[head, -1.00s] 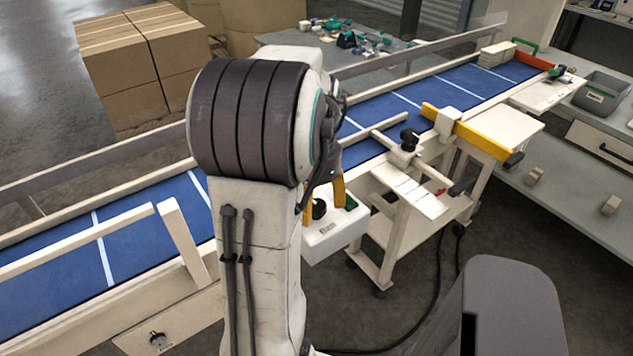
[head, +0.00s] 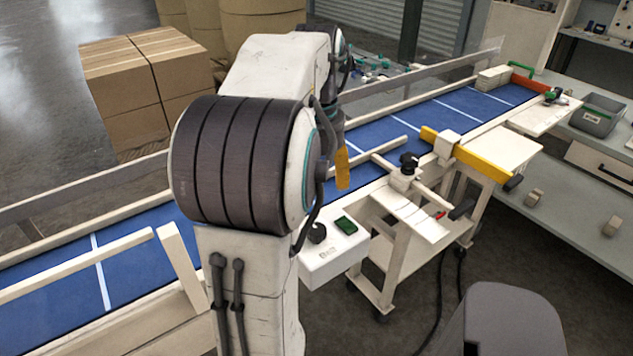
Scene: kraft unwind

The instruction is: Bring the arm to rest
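My arm (head: 245,165) stands in the middle of the head view, its upper link now raised and reaching away from me. My gripper (head: 342,168) is mostly hidden behind the arm; one yellow finger shows, hanging down in front of the blue conveyor belt (head: 375,131). Whether the gripper is open or shut, or holds anything, does not show. Below it is a white control box (head: 325,262) with a black knob and a green display, apart from the finger in the picture.
A yellow bar (head: 470,154) crosses the belt's near edge beside a cart (head: 385,255). Cardboard boxes (head: 140,85) stand behind the belt at left. A grey bin (head: 600,114) sits on the right-hand bench. Bare floor shows at lower right.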

